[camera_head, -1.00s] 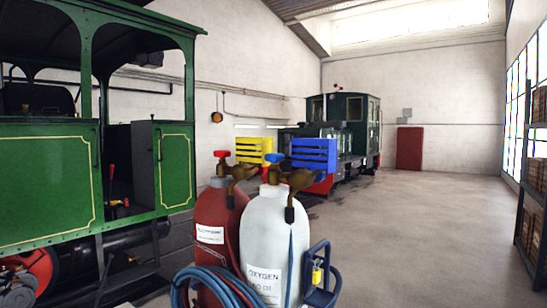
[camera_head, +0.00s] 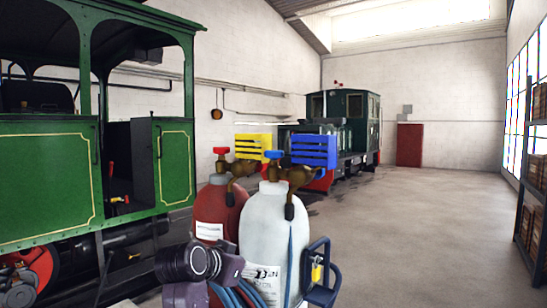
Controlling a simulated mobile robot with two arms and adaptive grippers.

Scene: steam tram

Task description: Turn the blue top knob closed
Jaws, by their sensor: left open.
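The blue top knob (camera_head: 274,154) sits on the brass valve (camera_head: 290,178) of the white oxygen cylinder (camera_head: 268,238), which stands upright. My left gripper (camera_head: 207,266) is at the bottom of the head view, in front of the lower part of the cylinders. It is well below the blue knob and to its left, apart from it. It is open, and I see nothing held in it. Its fingertips are hard to make out. My right gripper is not in view.
A dark red cylinder (camera_head: 217,212) with a red knob (camera_head: 221,151) stands close on the left of the white one. Blue hoses and a blue cart handle (camera_head: 321,270) are nearby. A green steam tram (camera_head: 45,175) is at left. Open floor (camera_head: 430,240) lies to the right.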

